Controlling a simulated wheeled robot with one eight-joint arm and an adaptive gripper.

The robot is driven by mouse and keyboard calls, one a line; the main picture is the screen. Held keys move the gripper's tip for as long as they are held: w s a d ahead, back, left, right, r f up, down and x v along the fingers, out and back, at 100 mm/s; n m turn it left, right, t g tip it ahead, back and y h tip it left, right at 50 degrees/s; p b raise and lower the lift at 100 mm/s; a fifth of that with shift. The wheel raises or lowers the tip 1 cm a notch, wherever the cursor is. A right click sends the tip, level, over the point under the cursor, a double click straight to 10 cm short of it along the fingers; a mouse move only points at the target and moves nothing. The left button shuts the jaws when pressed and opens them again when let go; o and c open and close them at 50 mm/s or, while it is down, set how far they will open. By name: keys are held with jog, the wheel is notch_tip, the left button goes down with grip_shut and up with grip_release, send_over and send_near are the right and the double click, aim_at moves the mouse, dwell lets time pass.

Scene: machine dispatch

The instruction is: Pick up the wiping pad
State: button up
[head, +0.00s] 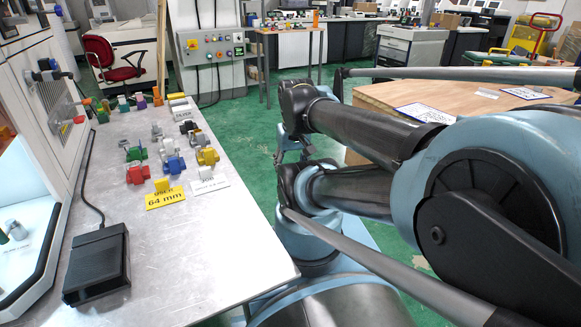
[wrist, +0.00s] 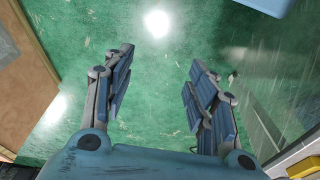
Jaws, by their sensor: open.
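I cannot pick out a wiping pad with certainty in either view. My gripper (wrist: 160,78) is open in the wrist view, its two blue-padded fingers apart with only green floor between them. It holds nothing. In the head view my arm is folded at the right, beyond the metal table's right edge, and its links hide much of that side. The metal table (head: 205,240) carries several small coloured parts, among them a blue part (head: 174,165), a green part (head: 136,154) and a red part (head: 138,174).
A black box (head: 97,265) with a cable lies at the table's near left. A yellow "64 mm" card (head: 165,198) and a white card (head: 209,186) lie near the parts. The table's front right is bare. A wooden-topped surface (head: 385,96) stands at the right. A red chair (head: 115,60) stands behind.

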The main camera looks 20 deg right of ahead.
jog(key=shift+o, duration=0.4)
jog(key=o, duration=0.6)
jog(key=shift+o, duration=0.2)
jog(key=w+a+r+m, duration=0.4)
jog(key=w+a+r, duration=0.2)
jog(key=w+r, duration=0.4)
notch_tip(320, 180, up, 14)
jog(key=m+g, duration=0.2)
jog(key=m, duration=1)
send_over(154, 122)
jog(key=f, duration=1.6)
jog(key=shift+s+f, duration=0.2)
jog(key=shift+f, duration=0.1)
